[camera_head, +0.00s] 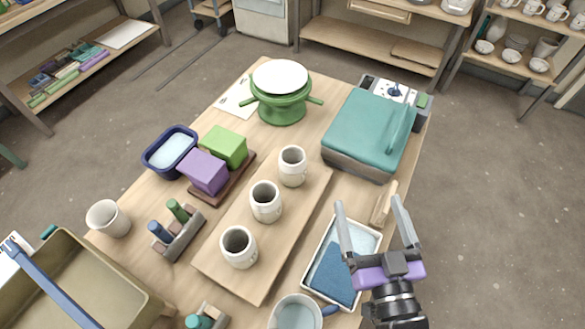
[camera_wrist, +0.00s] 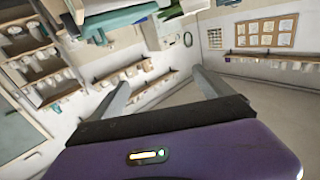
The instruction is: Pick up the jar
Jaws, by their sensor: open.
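Three pale, open-topped jar-like vessels stand upright in a row on a wooden board: a near one (camera_head: 239,248), a middle one (camera_head: 266,203) and a far one (camera_head: 292,167). A similar pale vessel (camera_head: 108,219) stands alone at the table's left side. I cannot tell which of them is the jar. My gripper (camera_head: 367,202) is open and empty, to the right of the board, above the area of a white tray. In the wrist view my gripper (camera_wrist: 160,78) has its two fingers spread with nothing between them; no table vessel is identifiable there.
A white tray (camera_head: 309,272) with a blue cloth lies near my gripper. A teal-topped box (camera_head: 366,132) is at the far right, a green banding wheel (camera_head: 282,108) at the back. Purple (camera_head: 204,174) and green (camera_head: 224,147) blocks and a tool rack (camera_head: 178,236) stand left of the board.

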